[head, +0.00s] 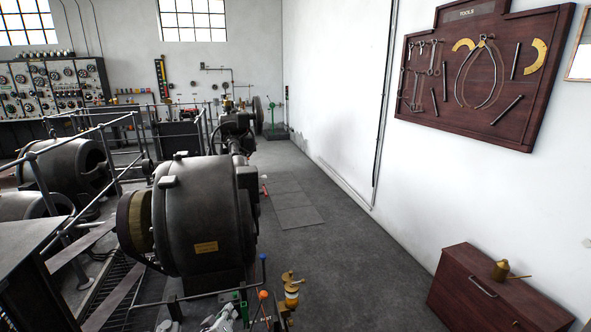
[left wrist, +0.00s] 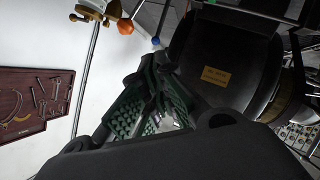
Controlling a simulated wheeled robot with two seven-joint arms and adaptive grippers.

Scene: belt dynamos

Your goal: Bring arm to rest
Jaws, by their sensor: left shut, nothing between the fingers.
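My left gripper (head: 222,316) shows at the bottom of the head view, partly cut off by the lower edge. It is low in front of the big black dynamo (head: 205,215), beside the upright levers. In the left wrist view the dark gripper with green pads (left wrist: 150,105) is shut with nothing between its fingers. The dynamo (left wrist: 225,65) with its brass plate stands beyond it there. My right gripper is not in view.
A blue-knobbed lever (head: 263,257), an orange-knobbed lever (head: 263,295) and a brass fitting (head: 291,291) stand close to the left gripper. Railings (head: 110,150) run at the left. A wooden cabinet (head: 485,290) with an oil can (head: 502,270) is at right. The floor between is clear.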

